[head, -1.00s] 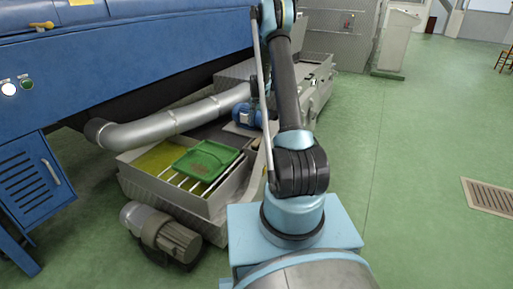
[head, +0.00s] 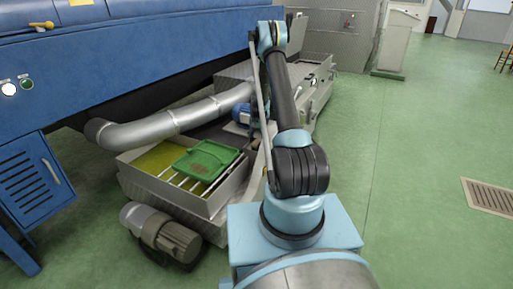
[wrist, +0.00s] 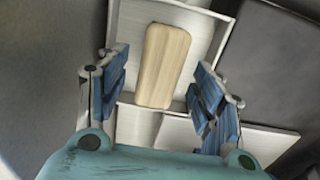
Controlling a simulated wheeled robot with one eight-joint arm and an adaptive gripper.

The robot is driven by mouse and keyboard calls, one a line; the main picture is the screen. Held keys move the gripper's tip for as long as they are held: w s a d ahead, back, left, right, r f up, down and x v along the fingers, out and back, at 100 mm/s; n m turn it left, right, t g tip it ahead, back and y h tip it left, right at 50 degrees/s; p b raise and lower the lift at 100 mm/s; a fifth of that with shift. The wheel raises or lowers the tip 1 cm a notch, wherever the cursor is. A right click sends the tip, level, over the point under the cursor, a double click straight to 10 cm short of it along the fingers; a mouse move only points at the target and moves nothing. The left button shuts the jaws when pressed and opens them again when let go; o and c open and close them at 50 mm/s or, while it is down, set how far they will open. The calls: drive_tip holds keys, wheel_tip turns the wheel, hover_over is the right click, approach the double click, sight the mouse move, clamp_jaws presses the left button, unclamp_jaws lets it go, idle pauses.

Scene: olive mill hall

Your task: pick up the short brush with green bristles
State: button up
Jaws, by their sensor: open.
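In the wrist view a pale wooden block with rounded corners (wrist: 166,66) lies in a light metal tray (wrist: 213,55). It looks like the back of a brush, but no bristles show, so I cannot tell their colour. My gripper (wrist: 158,82) is open, with one blue-padded finger on each side of the block and a gap to both. The block reaches in between the fingertips, and nothing is held. In the head view my gripper and the block are hidden behind my arm.
The tray's walls stand close around the block, with a divider near the fingers. A green tray (head: 205,160) lies on bars over a metal trough (head: 150,180). A silver pipe (head: 165,128), a blue machine (head: 130,55) and a motor (head: 160,232) are at left.

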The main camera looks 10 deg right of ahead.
sight(257, 141)
drive_tip(key=shift+f, duration=1.4)
drive_tip(key=c, duration=1.2)
drive_tip(key=shift+r, duration=0.1)
wheel_tip(257, 141, up, 10)
drive_tip(key=shift+f, duration=0.1)
